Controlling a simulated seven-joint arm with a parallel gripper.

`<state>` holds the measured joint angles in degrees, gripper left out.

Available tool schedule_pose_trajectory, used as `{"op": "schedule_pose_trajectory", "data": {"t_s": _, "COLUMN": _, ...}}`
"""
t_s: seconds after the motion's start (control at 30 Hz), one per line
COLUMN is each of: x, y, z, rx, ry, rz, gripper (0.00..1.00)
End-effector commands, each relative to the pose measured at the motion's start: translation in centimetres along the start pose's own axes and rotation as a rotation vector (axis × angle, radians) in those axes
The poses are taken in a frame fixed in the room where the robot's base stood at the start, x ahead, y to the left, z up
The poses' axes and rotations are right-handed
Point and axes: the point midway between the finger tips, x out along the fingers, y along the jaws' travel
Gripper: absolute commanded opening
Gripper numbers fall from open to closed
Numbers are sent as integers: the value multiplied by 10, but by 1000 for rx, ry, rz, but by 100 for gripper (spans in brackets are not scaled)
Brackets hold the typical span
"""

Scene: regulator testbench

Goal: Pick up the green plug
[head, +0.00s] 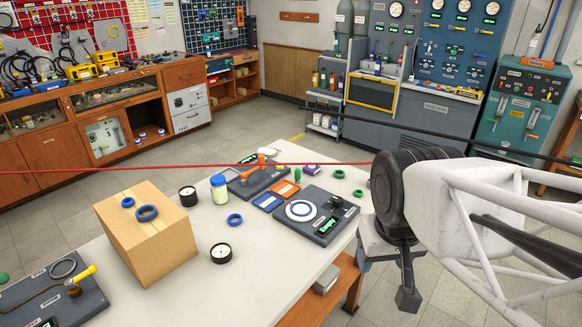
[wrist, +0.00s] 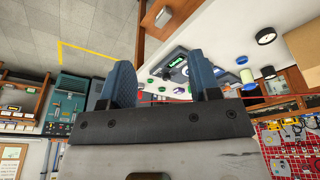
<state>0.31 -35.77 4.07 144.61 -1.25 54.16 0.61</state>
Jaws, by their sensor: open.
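A small upright green piece (head: 297,175), which looks like the green plug, stands at the far edge of the white table in the head view. In the wrist view, small green pieces (wrist: 165,76) show between the fingers, but I cannot tell which is the plug. My gripper (head: 408,296) hangs off the table's right side in the head view, well apart from the green pieces. In the wrist view my gripper (wrist: 163,82) has its two blue fingers spread with nothing held.
A grey device with a dial (head: 320,215) sits on the table's right. An orange-handled device (head: 258,177), a cream jar with blue lid (head: 219,190), black gauges (head: 221,253) and a cardboard box (head: 146,232) stand left of it. A thin red line crosses above the table.

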Motion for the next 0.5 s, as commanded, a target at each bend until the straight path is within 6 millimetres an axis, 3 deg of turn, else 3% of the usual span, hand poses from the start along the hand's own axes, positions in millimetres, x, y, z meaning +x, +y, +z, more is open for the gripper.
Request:
{"op": "schedule_pose_trajectory", "data": {"t_s": 0.27, "x": 3, "y": 4, "z": -33, "rx": -115, "ry": -48, "rz": 58, "gripper": 57}}
{"op": "schedule_pose_trajectory", "data": {"t_s": 0.5, "x": 9, "y": 10, "z": -82, "rx": -281, "ry": -116, "rz": 140, "gripper": 57}}
